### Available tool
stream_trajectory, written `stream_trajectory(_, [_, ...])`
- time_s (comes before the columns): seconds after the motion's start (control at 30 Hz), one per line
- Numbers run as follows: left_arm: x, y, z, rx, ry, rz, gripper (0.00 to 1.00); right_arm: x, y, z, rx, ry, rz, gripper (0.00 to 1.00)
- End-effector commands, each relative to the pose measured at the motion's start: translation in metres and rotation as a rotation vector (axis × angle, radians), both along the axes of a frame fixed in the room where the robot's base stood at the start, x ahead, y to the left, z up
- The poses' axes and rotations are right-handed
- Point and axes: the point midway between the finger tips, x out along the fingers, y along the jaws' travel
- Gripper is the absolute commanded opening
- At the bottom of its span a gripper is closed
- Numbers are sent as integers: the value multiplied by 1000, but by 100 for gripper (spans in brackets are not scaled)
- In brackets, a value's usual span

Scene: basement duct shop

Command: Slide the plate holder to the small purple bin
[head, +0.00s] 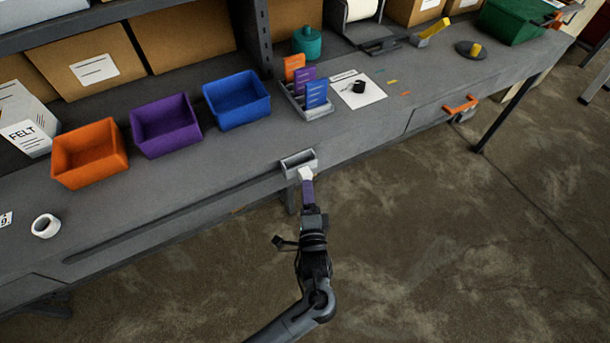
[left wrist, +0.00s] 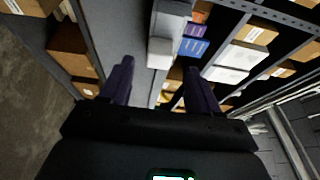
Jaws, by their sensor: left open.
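The grey plate holder (head: 299,158), a small open-topped block, sits at the bench's front edge. A pale tab (head: 305,173) shows on its near side. The small purple bin (head: 165,125) stands on the bench to its left, between an orange and a blue bin. My left gripper (head: 307,183) is at the near side of the holder, just off the bench edge. In the left wrist view its dark purple fingers (left wrist: 160,85) are spread apart, with the pale holder (left wrist: 160,52) ahead between them. Whether they touch it cannot be told. My right gripper is not in view.
The orange bin (head: 89,153) and blue bin (head: 237,100) flank the purple one. A rack of coloured cards (head: 305,97) stands behind the holder. A white tape roll (head: 45,226) lies at the left. A long slot (head: 150,229) runs along the bench front, which is clear.

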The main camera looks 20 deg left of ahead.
Motion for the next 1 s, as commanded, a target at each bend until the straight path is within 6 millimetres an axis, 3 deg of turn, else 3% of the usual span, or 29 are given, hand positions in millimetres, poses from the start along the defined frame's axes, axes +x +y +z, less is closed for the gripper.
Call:
stream_trajectory(0.2, [32,16,-1,-2,-1,0,62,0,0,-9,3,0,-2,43])
stream_trajectory(0.4, [53,26,-1,-2,0,-1,62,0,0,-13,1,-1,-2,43])
stream_trajectory(0.87, [61,31,0,-4,1,-1,62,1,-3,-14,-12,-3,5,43])
stream_trajectory(1.0, [61,31,0,-4,1,-1,43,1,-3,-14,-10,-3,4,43])
